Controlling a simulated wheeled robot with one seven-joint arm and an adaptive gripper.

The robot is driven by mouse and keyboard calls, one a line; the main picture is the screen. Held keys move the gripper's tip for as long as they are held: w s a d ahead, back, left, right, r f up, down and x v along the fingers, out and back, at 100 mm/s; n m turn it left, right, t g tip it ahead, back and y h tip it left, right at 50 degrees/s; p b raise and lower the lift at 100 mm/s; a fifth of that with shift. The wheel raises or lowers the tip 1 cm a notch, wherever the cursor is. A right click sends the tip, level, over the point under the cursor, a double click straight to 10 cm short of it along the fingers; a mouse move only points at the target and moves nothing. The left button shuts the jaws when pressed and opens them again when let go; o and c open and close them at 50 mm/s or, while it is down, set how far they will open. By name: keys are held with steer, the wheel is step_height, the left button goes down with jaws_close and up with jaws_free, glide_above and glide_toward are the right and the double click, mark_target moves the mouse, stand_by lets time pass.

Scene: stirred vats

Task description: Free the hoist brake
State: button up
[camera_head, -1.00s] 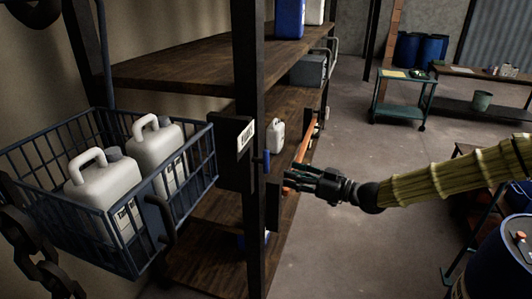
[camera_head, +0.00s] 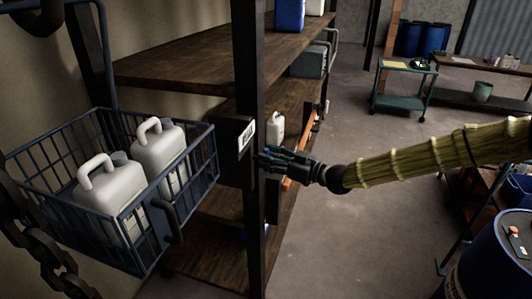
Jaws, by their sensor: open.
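A dark box with a white label (camera_head: 247,136) is fixed to the dark shelf post, right of a blue wire basket (camera_head: 70,129). I cannot tell for sure that this box is the hoist brake. My gripper (camera_head: 264,160) is open, with its fingertips at the right side of the post, next to the box. The fingers cover the spot where a small blue handle showed. I cannot tell whether they touch it. The basket hangs at left and holds two white jugs (camera_head: 108,192). A heavy dark chain (camera_head: 48,250) hangs at lower left.
Wooden shelves (camera_head: 190,66) stand behind the post, with a small white jug (camera_head: 276,128) and an orange bar (camera_head: 307,146) beyond my gripper. A blue drum (camera_head: 500,260) stands at lower right. The floor (camera_head: 350,240) between is clear. A green cart (camera_head: 402,88) stands farther back.

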steer(key=shift+x, duration=0.8)
jaws_close()
